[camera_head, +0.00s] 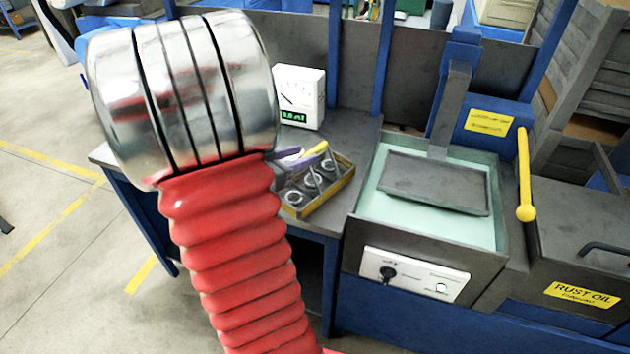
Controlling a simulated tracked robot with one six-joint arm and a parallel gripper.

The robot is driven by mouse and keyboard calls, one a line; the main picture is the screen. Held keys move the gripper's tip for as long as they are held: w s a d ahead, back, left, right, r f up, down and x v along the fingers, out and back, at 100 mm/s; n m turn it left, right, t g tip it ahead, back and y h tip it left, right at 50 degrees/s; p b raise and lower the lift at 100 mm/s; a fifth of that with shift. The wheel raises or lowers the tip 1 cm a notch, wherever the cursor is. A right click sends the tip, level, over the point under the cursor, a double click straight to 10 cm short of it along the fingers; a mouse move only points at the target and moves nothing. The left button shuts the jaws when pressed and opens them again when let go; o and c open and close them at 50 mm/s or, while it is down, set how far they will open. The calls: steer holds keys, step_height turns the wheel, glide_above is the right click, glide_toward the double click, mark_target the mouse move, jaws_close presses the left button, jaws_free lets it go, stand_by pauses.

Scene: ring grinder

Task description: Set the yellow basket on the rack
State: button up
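The yellow basket (322,196) stands on the grey table, right of my arm. It has a yellow rim, dark compartments and several metal rings inside. A thin grey handle frame rises from it, with a yellow bar on top. Purple and white parts (300,158) touch or overlap that bar. They may be my gripper's fingers, but my arm's large metal joint and red bellows cover the area to their left, so I cannot tell if they grip. The rack seems to be the flat grey platform (435,183) on an arm over the pale green liquid tank; it is empty.
A blue frame with a yellow lever (525,180) stands right of the tank. A control panel (415,274) is on the tank's front. A white gauge box (300,95) stands behind the basket. A rust oil tank (580,235) is at the far right.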

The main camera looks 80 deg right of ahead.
mark_target(310, 153)
steer(key=shift+s+d+f, duration=0.15)
steer(key=shift+d, duration=0.2)
steer(key=shift+x, duration=2.6)
jaws_close()
